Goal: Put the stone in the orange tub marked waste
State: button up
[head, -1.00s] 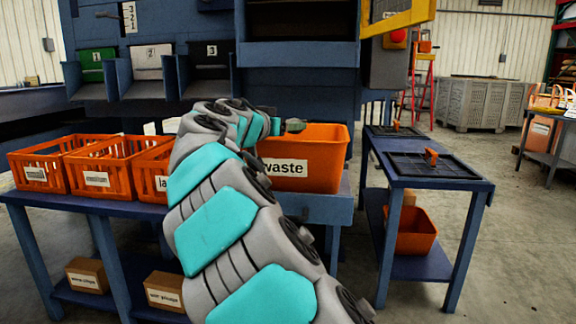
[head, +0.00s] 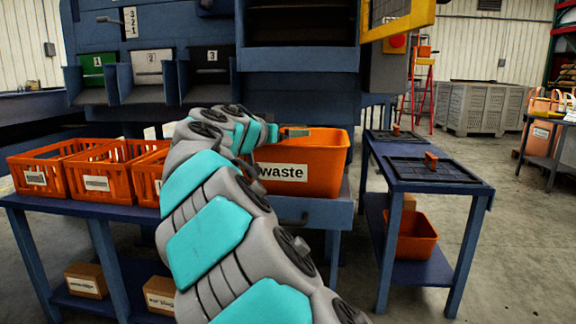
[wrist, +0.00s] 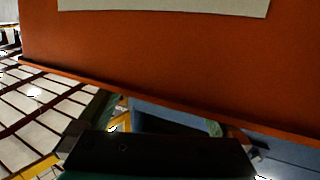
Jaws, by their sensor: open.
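The orange tub (head: 325,160) labelled "waste" stands on a blue bench in the middle of the head view. Its orange wall (wrist: 170,55) and part of a pale label fill the upper wrist view, very close. My gripper (head: 296,132) is at the tub's rim level, near its upper left part. In the wrist view my gripper (wrist: 160,117) is open, its two greenish fingers apart, with no object seen between them. I cannot tell from the head view whether the fingertips are over the opening. No stone can be made out; the tub's inside is hidden.
Several orange crates (head: 98,184) stand left of the tub on a blue table. A blue side table (head: 427,178) with dark grids stands to the right, an orange tub (head: 414,238) on its lower shelf. Numbered chutes (head: 147,75) are behind.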

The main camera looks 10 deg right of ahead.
jog(key=v, duration=0.7)
